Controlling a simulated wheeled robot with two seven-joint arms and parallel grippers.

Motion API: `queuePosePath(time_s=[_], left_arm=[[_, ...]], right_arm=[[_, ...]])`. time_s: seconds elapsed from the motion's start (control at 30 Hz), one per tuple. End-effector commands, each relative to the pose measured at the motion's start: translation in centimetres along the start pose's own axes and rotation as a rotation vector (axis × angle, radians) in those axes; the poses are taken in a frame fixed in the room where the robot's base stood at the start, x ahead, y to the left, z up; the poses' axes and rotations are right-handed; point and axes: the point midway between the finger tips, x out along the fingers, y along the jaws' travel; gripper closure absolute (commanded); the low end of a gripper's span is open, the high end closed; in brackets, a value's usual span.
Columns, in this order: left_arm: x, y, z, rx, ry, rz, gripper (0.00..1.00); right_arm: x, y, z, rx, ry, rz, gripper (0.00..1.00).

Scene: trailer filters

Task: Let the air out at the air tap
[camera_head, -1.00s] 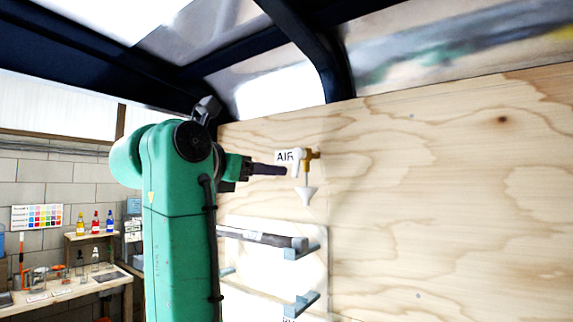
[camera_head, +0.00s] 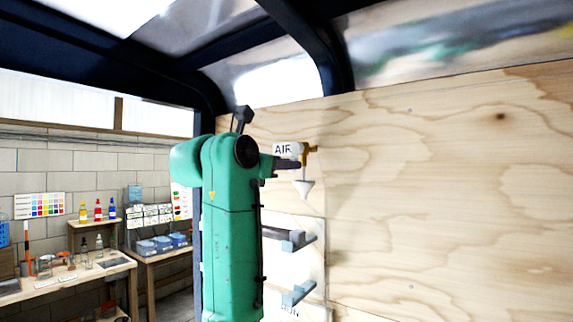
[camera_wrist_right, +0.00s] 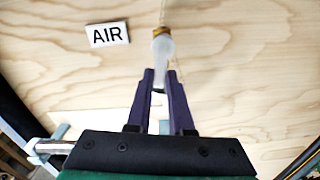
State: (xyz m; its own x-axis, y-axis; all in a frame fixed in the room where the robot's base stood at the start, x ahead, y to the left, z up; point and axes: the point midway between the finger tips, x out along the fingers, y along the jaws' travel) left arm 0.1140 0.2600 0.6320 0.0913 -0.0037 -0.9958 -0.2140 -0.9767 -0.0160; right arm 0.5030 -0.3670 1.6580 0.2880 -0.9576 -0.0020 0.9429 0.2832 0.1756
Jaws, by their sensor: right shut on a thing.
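The air tap (camera_head: 312,150) has a brass body and sits high on the plywood wall, right of a white AIR label (camera_head: 282,149). A white cone (camera_head: 304,189) hangs below it. My right gripper (camera_head: 297,165) is at the tap, coming from the left. In the right wrist view, the dark fingers of my right gripper (camera_wrist_right: 160,76) are shut on the tap's white lever (camera_wrist_right: 162,48), one on each side. The brass part (camera_wrist_right: 161,30) shows just beyond it, and the AIR label (camera_wrist_right: 108,34) lies to the left. The fingers hide part of the lever. My left gripper is not in view.
Two blue-grey brackets (camera_head: 299,292) stick out from a white panel (camera_head: 312,262) below the tap. The plywood wall (camera_head: 440,200) to the right is bare. Workbenches with bottles (camera_head: 98,210) and blue bins (camera_head: 160,243) stand at the far left.

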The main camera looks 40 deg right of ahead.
Motion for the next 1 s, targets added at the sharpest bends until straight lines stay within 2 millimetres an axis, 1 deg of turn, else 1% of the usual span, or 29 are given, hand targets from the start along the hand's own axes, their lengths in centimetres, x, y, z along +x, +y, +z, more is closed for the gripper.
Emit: queuePosePath(time_s=[0.17, 0.37, 0.57, 1.0], left_arm=[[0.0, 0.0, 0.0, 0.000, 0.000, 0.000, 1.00], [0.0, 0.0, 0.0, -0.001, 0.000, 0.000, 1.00], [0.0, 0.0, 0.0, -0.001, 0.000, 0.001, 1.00], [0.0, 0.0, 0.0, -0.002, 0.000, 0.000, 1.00]], right_arm=[[-0.1, 0.1, 0.2, 0.030, -0.004, 0.002, 1.00], [-0.1, 0.5, 0.2, 0.120, -0.004, 0.004, 1.00], [-0.1, 1.0, 0.3, 0.273, -0.003, 0.005, 1.00], [-0.1, 2.2, 1.1, 0.689, -0.006, 0.006, 1.00]])
